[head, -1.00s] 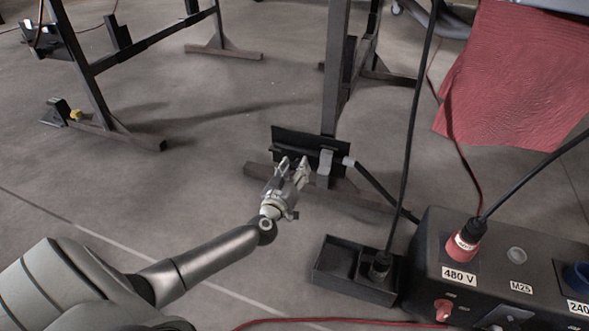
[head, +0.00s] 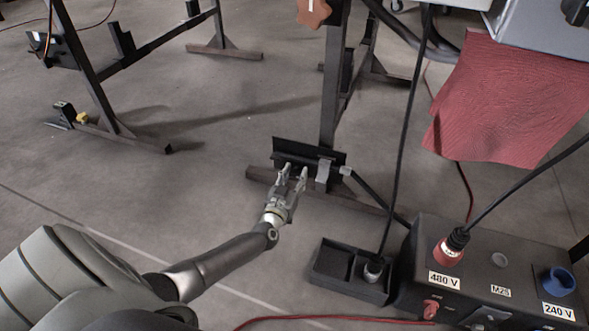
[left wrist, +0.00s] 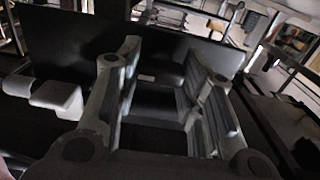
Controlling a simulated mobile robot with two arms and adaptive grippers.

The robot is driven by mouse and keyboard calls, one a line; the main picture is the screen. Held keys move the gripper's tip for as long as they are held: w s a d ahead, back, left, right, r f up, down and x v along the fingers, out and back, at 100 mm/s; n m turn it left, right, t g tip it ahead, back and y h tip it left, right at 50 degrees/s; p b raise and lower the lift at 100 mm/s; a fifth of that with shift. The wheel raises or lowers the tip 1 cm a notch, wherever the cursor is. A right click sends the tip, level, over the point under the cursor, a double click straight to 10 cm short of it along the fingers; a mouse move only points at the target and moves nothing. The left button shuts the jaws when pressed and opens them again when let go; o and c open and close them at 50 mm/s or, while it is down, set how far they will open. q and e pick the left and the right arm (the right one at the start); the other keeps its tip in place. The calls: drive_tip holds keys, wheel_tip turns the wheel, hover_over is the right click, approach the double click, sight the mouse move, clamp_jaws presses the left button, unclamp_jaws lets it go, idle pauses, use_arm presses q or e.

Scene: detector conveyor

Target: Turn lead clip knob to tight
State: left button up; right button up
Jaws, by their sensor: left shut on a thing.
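In the head view the lead clip shows as a black plate (head: 292,147) with a grey block (head: 323,174) low on the dark stand. A grey cable end sits at the block's right. My left gripper (head: 293,172) is at the plate's near side, left of the block, its two fingers pointing away from me. In the left wrist view its fingers (left wrist: 163,85) stand on both sides of a dark part, and they are shut on it. I take this part for the knob; its shape and turn angle are hidden. My right gripper is not in view.
A black open box (head: 335,268) and a socket box (head: 440,300) marked 480 V and 240 V stand at the lower right. A black cable hangs down to the open box. A red cloth (head: 500,100) hangs at upper right. The floor left of my arm is clear.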

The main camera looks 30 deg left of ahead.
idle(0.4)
use_arm(q)
drive_tip(key=o, duration=1)
drive_tip(key=v, duration=1.2)
drive_tip(key=shift+f, duration=0.1)
